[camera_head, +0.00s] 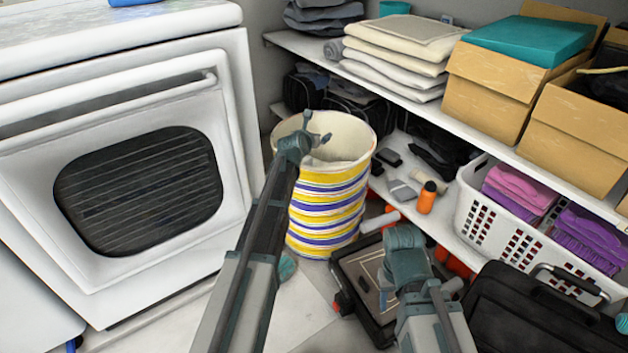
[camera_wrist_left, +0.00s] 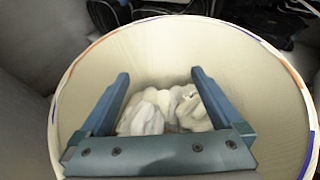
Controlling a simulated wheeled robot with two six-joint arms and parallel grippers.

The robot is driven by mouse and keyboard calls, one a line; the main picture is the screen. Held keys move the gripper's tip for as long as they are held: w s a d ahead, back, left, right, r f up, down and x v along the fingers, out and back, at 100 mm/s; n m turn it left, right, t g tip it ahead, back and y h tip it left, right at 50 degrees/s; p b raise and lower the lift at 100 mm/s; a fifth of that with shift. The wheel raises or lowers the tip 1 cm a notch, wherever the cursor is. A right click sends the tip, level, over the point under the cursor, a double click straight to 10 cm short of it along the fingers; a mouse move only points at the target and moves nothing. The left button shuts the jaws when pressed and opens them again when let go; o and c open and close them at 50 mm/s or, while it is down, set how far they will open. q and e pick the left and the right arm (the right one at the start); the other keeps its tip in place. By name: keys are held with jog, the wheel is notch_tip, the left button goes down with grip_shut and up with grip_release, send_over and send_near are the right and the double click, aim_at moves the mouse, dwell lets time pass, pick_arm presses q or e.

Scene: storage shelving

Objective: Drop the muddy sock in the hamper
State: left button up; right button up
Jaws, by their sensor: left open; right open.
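The hamper (camera_head: 325,205) is a round bin with yellow, white and purple stripes, standing between the white machine and the shelves. My left gripper (camera_head: 318,136) is over its open mouth. In the left wrist view the left gripper (camera_wrist_left: 158,88) is open, its fingers pointing into the hamper (camera_wrist_left: 270,85). Crumpled whitish cloth (camera_wrist_left: 150,112) lies inside the hamper, seen between and beyond the fingers. I cannot tell whether the muddy sock is part of it; no mud shows clearly. My right gripper (camera_head: 405,255) is open, low over a dark case; its fingertips are hard to make out.
A white front-door machine (camera_head: 140,190) stands left. Shelves at right hold folded towels (camera_head: 400,50), cardboard boxes (camera_head: 490,80) and a white basket (camera_head: 490,215) of pink and purple cloth. An orange bottle (camera_head: 427,197) stands nearby. Black toolboxes (camera_head: 530,310) crowd the lower right.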

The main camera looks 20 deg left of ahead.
pick_arm(q)
jog(key=p+v, duration=0.4)
jog(key=v, duration=0.7)
jog(key=shift+s+r, duration=0.2)
jog(key=shift+s, duration=0.1)
